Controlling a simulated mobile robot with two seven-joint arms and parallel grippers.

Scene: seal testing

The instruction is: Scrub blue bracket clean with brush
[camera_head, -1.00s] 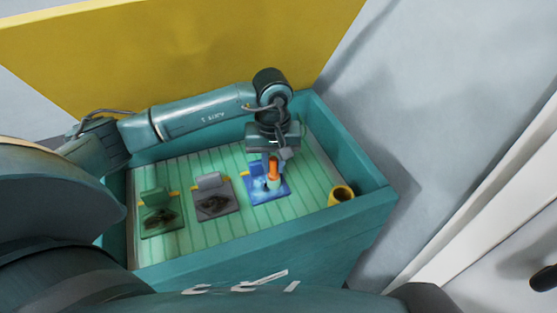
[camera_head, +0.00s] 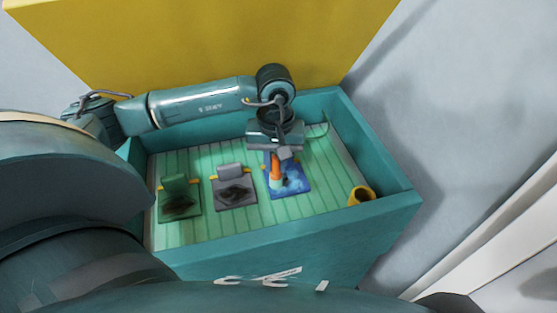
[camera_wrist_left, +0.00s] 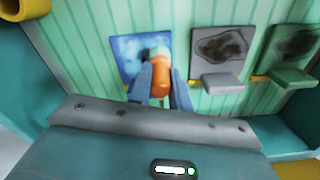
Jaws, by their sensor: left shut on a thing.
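The blue bracket (camera_head: 296,181) lies on the green slatted floor of the teal bin, with whitish smears on its plate. In the left wrist view the bracket (camera_wrist_left: 128,48) is partly hidden behind the brush. My left gripper (camera_head: 275,158) points down over it, shut on the orange handle of the brush (camera_head: 276,172). In the left wrist view my left gripper's fingers (camera_wrist_left: 160,85) hold the orange brush (camera_wrist_left: 160,72), whose pale green end is against or just above the plate; I cannot tell which. My right gripper is not in view.
A grey bracket (camera_head: 235,193) and a green bracket (camera_head: 180,207), both with dark stains, lie to the left of the blue one. A yellow cup-like holder (camera_head: 361,195) stands at the bin's right corner. The teal bin walls (camera_head: 375,140) surround everything.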

